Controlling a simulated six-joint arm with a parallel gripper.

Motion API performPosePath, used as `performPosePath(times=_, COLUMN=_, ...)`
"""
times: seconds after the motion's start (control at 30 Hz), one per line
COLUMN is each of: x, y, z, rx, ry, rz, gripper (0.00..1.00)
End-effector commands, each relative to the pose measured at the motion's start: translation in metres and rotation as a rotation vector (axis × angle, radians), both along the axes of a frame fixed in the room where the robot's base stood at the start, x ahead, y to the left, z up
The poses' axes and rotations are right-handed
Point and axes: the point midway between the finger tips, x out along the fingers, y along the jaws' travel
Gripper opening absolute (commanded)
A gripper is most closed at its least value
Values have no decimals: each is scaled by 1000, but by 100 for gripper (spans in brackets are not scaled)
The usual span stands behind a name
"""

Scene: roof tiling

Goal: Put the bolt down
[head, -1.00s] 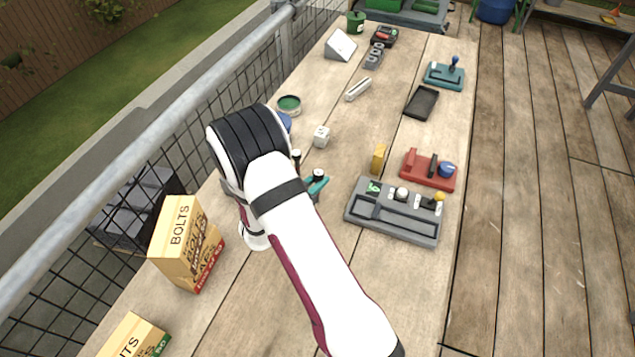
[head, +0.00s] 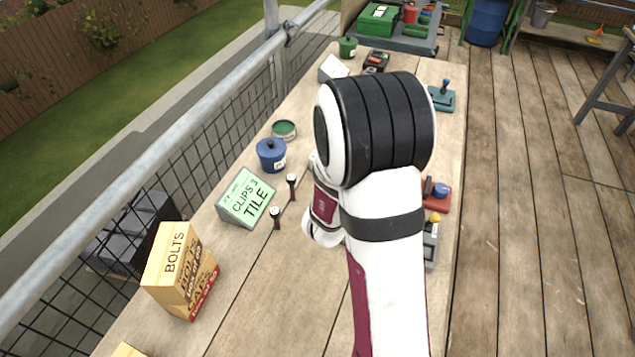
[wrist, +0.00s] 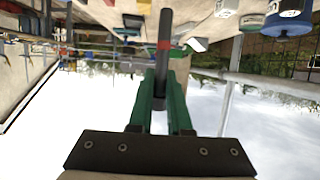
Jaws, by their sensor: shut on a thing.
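My gripper (wrist: 163,76) shows in the wrist view, its green fingers shut on a dark bolt (wrist: 165,30) with a red band. The bolt sticks out past the fingertips, and the wrist view is tilted, with sky filling its lower part. In the head view my white and black arm hides the gripper and the bolt. The yellow BOLTS box (head: 180,270) stands at the left side of the bench. Two small dark upright pieces with pale labels, one nearer (head: 275,217) and one farther (head: 292,185), stand left of my arm.
A green CLIPS sign (head: 245,197), a blue pot (head: 271,155) and a green-topped tin (head: 284,130) line the bench's left side. A red tool (head: 435,193) and a teal holder (head: 442,98) show right of my arm. The bench (head: 265,290) is bare in the front middle.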

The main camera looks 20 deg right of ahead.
Motion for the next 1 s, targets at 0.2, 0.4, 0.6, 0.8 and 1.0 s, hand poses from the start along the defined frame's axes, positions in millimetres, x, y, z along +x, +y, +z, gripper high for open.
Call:
performPosePath(times=0.2, x=68, y=-18, z=6, rx=-23, ry=-33, rz=307, gripper=0)
performPosePath(times=0.4, x=90, y=-33, z=-1, rx=-31, ry=-62, rz=531, gripper=0)
performPosePath(times=0.6, x=106, y=-21, z=-18, rx=-30, ry=-72, rz=605, gripper=0)
performPosePath(times=0.8, x=150, y=25, z=-55, rx=-32, ry=-71, rz=606, gripper=0)
performPosePath(times=1.0, x=173, y=47, z=-76, rx=-32, ry=-72, rz=603, gripper=0)
